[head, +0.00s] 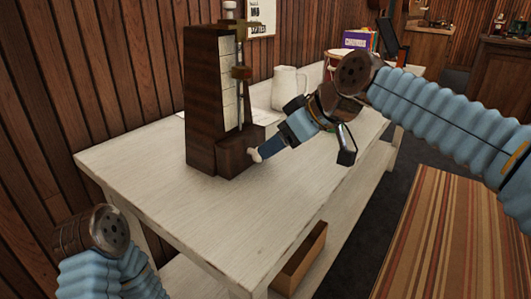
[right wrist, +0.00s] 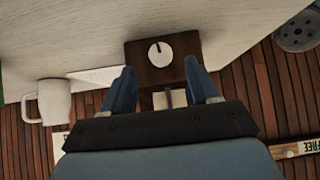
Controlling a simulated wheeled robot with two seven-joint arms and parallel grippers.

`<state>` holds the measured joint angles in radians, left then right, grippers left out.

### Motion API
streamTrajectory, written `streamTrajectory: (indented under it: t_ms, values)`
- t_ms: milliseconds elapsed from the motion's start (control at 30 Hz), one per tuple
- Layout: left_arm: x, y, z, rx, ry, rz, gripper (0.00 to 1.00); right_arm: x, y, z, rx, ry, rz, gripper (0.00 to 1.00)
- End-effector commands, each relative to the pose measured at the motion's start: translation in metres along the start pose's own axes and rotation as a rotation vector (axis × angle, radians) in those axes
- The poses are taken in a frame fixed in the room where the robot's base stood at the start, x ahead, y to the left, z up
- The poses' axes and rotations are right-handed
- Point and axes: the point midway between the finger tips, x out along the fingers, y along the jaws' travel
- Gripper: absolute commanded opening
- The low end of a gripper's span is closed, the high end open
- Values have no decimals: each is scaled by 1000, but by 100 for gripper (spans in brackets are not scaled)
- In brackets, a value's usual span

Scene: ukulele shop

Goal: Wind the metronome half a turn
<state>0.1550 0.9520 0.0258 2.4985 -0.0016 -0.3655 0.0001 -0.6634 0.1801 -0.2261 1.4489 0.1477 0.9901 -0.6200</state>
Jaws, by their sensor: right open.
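The metronome (head: 210,105) is a tall dark wooden case with a pale scale and a rod, standing upright on the white table. A white round knob (head: 254,156) sits on the side of its low base. In the right wrist view the knob (right wrist: 160,54) faces me and carries a dark mark, pointing roughly up in the picture. My right gripper (right wrist: 163,78) is open, with its blue fingers apart and the knob just beyond the gap between them. In the head view the right gripper (head: 266,150) is close beside the knob; contact cannot be told.
The white table (head: 140,165) is mostly bare at the front. A white pitcher (head: 289,88) stands behind the metronome, and a box of colourful items (head: 358,40) is farther back. A wood-panelled wall (head: 60,80) runs behind. An open wooden box (head: 302,258) sits on the lower shelf.

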Motion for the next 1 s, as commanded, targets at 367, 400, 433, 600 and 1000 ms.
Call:
streamTrajectory:
  t_ms: [367, 400, 433, 600, 1000]
  values:
    - [1, -1, 0, -1, 1, -1, 43, 48, 0, 0, 0, -1, 0, 59]
    - [1, -1, 0, -1, 1, -1, 43, 49, 0, 0, 0, 0, 0, 59]
    - [1, -1, 0, -1, 1, -1, 43, 49, 0, 0, 0, 0, 0, 59]
    - [1, -1, 0, -1, 1, -1, 43, 49, 0, 0, 0, 0, 0, 59]
    - [1, -1, 0, -1, 1, -1, 43, 49, 0, 0, 1, 0, 0, 5]
